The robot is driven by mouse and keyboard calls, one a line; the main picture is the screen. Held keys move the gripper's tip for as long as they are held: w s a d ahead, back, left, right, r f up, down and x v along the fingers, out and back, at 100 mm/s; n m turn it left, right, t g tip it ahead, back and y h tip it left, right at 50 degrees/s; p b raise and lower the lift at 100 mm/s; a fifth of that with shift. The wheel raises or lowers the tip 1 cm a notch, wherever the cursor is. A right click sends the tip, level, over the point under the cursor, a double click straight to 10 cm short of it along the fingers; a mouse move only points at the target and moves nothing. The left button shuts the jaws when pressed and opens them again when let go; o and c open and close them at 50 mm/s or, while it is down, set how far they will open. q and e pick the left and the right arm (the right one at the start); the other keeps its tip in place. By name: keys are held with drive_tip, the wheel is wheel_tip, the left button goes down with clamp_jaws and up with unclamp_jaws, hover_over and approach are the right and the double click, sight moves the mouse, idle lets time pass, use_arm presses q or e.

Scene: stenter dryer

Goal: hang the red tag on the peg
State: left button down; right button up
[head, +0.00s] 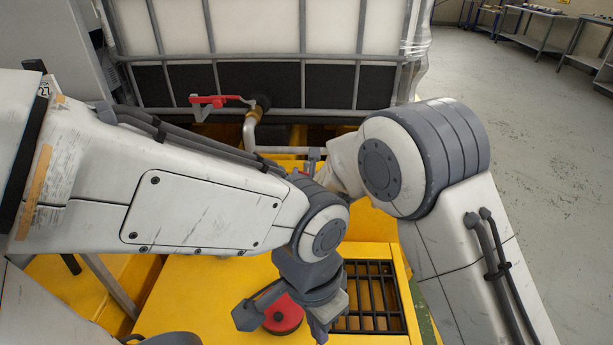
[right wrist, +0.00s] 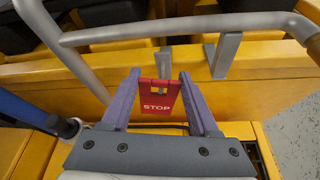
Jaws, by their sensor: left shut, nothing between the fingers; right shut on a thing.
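The red tag (right wrist: 157,104) has white STOP lettering and a small slot near its top. It is held upright between the two purple-grey fingers of my right gripper (right wrist: 160,82) in the right wrist view. A narrow grey upright (right wrist: 165,62) stands just behind the tag's top, and a wider grey bracket (right wrist: 226,56) stands to its right on the yellow edge. I cannot tell which of them is the peg, or whether the tag touches either. My left gripper (head: 320,314) is shut and empty over the yellow top.
A red round knob (head: 284,314) sits beside the left gripper, near a black grille (head: 368,296). A caged white tank (head: 270,30) with a red valve handle (head: 218,101) stands behind. A grey pipe (right wrist: 185,28) crosses above the yellow ledge (right wrist: 270,67). Open floor lies right.

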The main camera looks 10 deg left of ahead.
sight(308, 171)
drive_tip(key=shift+w+a+p, duration=0.15)
drive_tip(key=shift+w+p, duration=0.2)
drive_tip(key=shift+w, duration=0.5)
drive_tip(key=shift+w+f+b, duration=0.15)
drive_tip(key=shift+f+b, duration=0.15)
drive_tip(key=shift+b, duration=0.2)
drive_tip(key=shift+w+a+f+b, duration=0.1)
drive_tip(key=shift+w+f+b, duration=0.1)
drive_tip(key=shift+w+b, duration=0.25)
drive_tip(key=o, duration=1.4)
drive_tip(key=shift+s+r, duration=0.1)
